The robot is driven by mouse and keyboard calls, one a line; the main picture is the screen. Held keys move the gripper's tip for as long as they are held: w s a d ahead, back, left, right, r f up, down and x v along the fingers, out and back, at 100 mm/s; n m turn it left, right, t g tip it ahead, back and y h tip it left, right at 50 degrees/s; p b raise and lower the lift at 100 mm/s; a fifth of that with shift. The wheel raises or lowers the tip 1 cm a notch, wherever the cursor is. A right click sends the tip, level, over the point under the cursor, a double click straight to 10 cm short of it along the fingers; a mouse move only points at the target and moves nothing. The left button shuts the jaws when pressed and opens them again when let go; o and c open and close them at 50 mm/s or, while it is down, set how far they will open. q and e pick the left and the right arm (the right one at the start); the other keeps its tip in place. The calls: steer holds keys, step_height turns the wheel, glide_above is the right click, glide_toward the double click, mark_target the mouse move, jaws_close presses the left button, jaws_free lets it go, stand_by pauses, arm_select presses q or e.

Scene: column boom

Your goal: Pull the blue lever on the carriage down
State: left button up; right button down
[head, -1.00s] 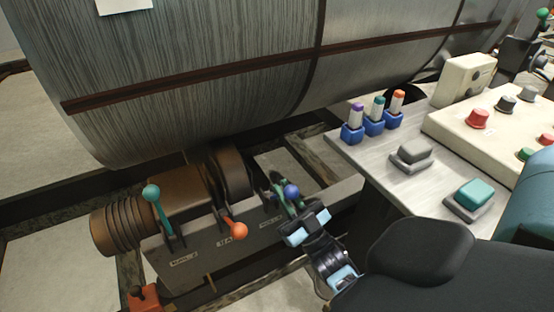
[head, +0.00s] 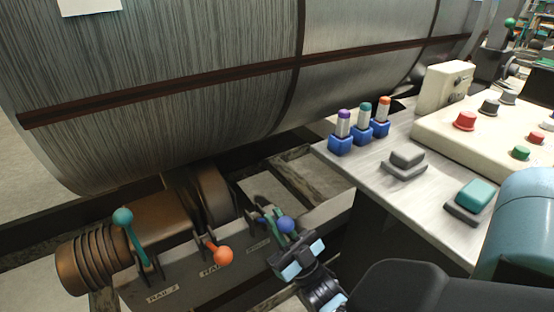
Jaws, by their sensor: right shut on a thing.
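The blue lever's round knob (head: 285,225) is at the right end of the grey carriage (head: 190,285), low in the middle of the head view. My right gripper (head: 276,228) is at this lever, its fingers shut around it just beside and below the knob. The lever's shaft is mostly hidden by the fingers. The knob sits a little above the carriage's top edge. My left gripper is not in view.
An orange-knobbed lever (head: 223,256), tilted forward, and an upright teal-knobbed lever (head: 123,217) stand left on the carriage. A large grey drum (head: 200,90) hangs above. A console table (head: 375,180) with blue holders, buttons and a control box lies right.

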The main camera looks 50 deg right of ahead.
steer(key=c, duration=1.6)
jaws_free()
steer(key=shift+s+f, duration=0.1)
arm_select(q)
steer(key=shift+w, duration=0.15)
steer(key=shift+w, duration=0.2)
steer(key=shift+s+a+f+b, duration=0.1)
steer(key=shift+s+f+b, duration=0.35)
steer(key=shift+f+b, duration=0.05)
arm_select(e)
steer(key=v, duration=0.7)
steer(key=shift+s+f, duration=0.25)
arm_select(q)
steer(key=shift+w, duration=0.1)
